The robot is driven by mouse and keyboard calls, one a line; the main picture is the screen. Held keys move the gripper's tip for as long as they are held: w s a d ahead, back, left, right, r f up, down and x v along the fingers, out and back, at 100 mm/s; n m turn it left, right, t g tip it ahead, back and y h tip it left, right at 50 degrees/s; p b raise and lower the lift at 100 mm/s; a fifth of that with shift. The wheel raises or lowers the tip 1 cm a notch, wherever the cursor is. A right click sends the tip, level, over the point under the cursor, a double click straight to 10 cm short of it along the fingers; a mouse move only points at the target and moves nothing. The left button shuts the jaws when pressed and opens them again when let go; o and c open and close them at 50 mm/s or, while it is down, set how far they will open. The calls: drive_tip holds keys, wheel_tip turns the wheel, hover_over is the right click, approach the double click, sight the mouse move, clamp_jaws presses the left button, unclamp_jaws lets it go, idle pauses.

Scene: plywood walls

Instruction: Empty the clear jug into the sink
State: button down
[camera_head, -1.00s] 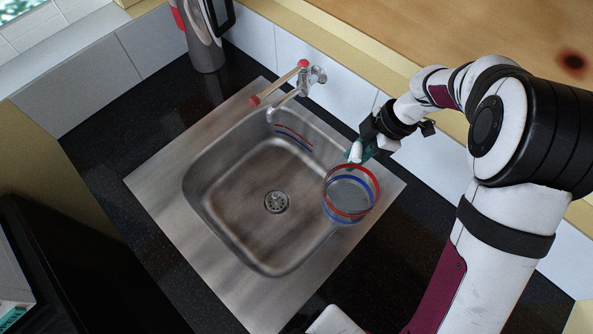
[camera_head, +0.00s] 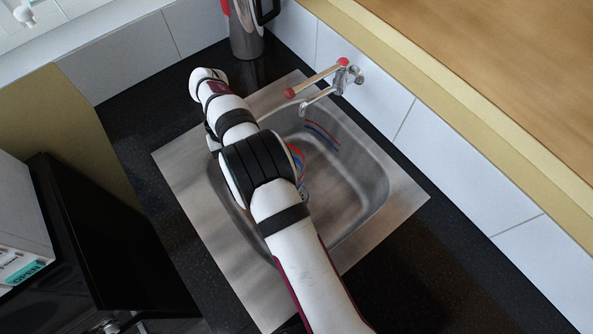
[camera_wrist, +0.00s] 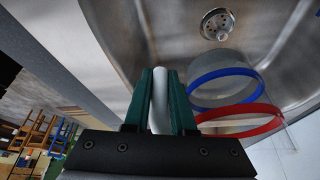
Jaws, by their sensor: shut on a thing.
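The clear jug has a red band and a blue band and shows in the wrist view (camera_wrist: 232,104), to the right of my fingers. My gripper (camera_wrist: 160,88) has teal fingers shut on its pale handle. In the head view my arm lies across the sink and hides my gripper. Only a bit of the jug's bands (camera_head: 297,158) shows past my arm, over the basin. The jug looks tilted; how far, and whether it holds liquid, I cannot tell. The steel sink (camera_head: 362,178) is partly covered by my arm; its drain (camera_wrist: 216,24) shows in the wrist view.
A tap (camera_head: 322,92) with a red-tipped lever stands at the sink's back edge. A steel flask (camera_head: 245,35) stands behind on the dark counter. A black appliance (camera_head: 95,250) is at the left. Red and blue streaks (camera_head: 322,133) show on the basin wall.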

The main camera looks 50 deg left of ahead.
drive_tip(key=s+a+n+t, duration=0.1)
drive_tip(key=s+n, duration=0.1)
drive_tip(key=s+n+t, duration=0.1)
drive_tip(key=s+n, duration=0.2)
drive_tip(key=s+a+n+t, duration=0.1)
drive_tip(key=s+n, duration=0.1)
drive_tip(key=n, duration=0.1)
drive_tip(key=shift+s+a+r, duration=0.2)
drive_tip(key=shift+s+a, duration=0.05)
drive_tip(key=shift+a, duration=0.05)
drive_tip(key=shift+w+a, duration=0.2)
drive_tip(key=shift+a, duration=0.25)
drive_tip(key=shift+w+a, duration=0.2)
drive_tip(key=shift+a, duration=0.25)
drive_tip(key=shift+r+y, duration=0.1)
drive_tip(key=shift+y, duration=0.2)
drive_tip(key=w+d+g+y, duration=0.1)
drive_tip(key=y, duration=0.1)
drive_tip(key=w+d+g+y, duration=0.1)
drive_tip(key=g+y, duration=0.1)
drive_tip(key=w+d+g+y, duration=0.1)
drive_tip(key=g+y, duration=0.1)
drive_tip(key=shift+d+n, duration=0.35)
drive_tip(key=shift+n, duration=0.05)
drive_tip(key=shift+w+d+g+y, duration=0.1)
drive_tip(key=shift+g+y, duration=0.2)
